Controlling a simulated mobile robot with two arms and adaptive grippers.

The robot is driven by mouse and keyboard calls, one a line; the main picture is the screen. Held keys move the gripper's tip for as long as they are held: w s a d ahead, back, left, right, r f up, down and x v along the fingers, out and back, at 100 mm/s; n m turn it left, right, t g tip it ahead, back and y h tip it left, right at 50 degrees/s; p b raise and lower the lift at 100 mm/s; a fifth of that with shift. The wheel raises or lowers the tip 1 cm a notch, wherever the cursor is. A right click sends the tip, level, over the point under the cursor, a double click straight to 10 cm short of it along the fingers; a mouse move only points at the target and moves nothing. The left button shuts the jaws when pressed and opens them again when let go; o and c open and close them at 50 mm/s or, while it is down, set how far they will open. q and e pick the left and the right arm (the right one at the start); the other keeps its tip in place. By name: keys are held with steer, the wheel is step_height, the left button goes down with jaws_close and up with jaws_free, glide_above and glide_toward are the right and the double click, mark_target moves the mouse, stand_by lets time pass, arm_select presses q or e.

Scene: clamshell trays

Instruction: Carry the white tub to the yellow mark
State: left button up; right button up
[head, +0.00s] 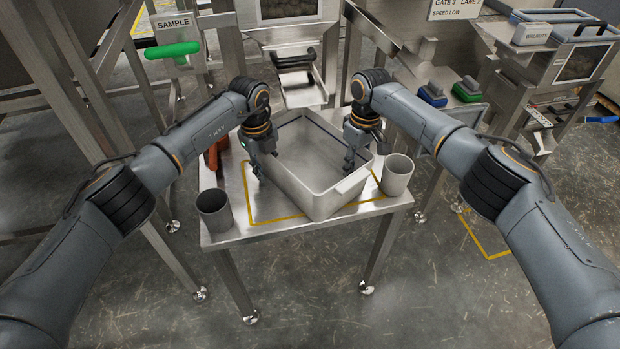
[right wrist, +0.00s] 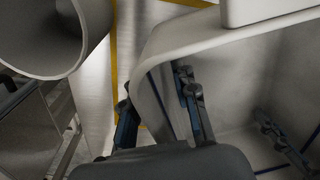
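The white tub (head: 335,190) is over the steel table, turned at an angle to the yellow mark (head: 283,218), a taped outline on the tabletop. The tub's near corner covers part of the outline's front line. I cannot tell whether its base touches the table. My left gripper (head: 262,172) is at the tub's left wall; its finger opening is not clear. My right gripper (head: 352,160) is at the right wall. In the right wrist view its fingers (right wrist: 160,115) stand apart, one outside the tub wall (right wrist: 152,70) and one inside.
A dark grey cup (head: 214,212) stands at the table's front left. A pale cup (head: 397,176) stands close to the tub's right side and also shows in the right wrist view (right wrist: 50,35). A reddish object (head: 214,158) is behind my left arm. Steel machines stand behind the table.

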steer(key=shift+r, duration=0.25)
arm_select(q)
step_height(320, 180, up, 12)
steer(key=shift+s+a, duration=0.25)
steer(key=shift+a, duration=0.05)
arm_select(e)
step_height(320, 180, up, 12)
steer(key=shift+w+d+f, duration=0.25)
steer(key=shift+w+d, duration=0.05)
arm_select(q)
steer(key=shift+f, duration=0.1)
